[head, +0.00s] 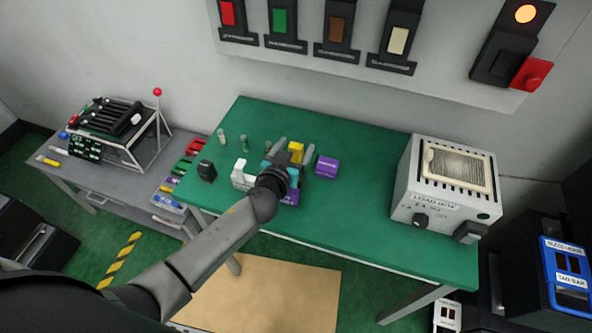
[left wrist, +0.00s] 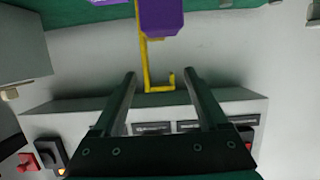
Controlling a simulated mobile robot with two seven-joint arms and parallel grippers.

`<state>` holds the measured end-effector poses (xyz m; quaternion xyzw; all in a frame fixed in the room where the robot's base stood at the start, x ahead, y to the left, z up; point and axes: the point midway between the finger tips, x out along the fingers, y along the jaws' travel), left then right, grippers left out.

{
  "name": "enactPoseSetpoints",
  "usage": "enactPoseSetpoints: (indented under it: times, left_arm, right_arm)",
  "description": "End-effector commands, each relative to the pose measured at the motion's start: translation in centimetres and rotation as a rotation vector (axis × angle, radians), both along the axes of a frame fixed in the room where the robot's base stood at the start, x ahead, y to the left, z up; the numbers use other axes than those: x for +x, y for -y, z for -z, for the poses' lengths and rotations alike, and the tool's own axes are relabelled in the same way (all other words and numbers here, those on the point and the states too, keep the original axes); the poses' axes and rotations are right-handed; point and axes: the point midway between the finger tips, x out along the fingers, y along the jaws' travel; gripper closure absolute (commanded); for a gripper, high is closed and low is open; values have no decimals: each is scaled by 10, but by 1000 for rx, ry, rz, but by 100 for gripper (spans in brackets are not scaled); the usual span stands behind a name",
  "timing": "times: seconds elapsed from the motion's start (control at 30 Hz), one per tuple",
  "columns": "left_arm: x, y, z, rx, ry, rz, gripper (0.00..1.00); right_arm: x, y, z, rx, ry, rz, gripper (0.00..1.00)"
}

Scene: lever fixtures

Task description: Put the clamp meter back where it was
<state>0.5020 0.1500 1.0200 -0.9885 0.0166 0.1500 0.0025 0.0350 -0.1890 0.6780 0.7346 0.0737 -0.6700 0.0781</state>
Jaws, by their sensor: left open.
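I cannot tell for sure which object is the clamp meter. My left gripper (head: 294,148) is over the green table (head: 365,205), its fingers apart. A yellow piece (head: 296,156) shows between the fingers in the head view. In the left wrist view, a thin yellow hooked piece (left wrist: 147,70) lies between the open fingers (left wrist: 160,76), below a purple block (left wrist: 160,18); contact is not clear. A purple block (head: 327,166) stands right of the gripper in the head view. My wrist hides part of the items beneath it. My right gripper is not in view.
A dark block (head: 206,171) and small upright cylinders stand at the table's left. A grey heater-like box (head: 442,185) stands at the right. The wall panel (head: 400,75) with coloured switches is behind. A rack (head: 112,130) stands on a grey side table. The table's middle right is clear.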

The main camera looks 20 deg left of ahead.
Motion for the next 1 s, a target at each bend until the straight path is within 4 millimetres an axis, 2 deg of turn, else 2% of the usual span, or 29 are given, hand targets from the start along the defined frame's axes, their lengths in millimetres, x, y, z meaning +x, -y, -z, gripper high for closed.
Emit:
enactPoseSetpoints:
  times: [0.33, 0.37, 1.0]
  left_arm:
    - [5, 1, 1, 0, 0, 1, 24]
    - [5, 1, 1, 0, 0, 1, 26]
    - [5, 1, 2, 0, 0, 1, 98]
  right_arm:
    - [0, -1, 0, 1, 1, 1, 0]
    - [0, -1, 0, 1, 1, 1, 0]
    - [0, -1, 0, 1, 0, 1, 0]
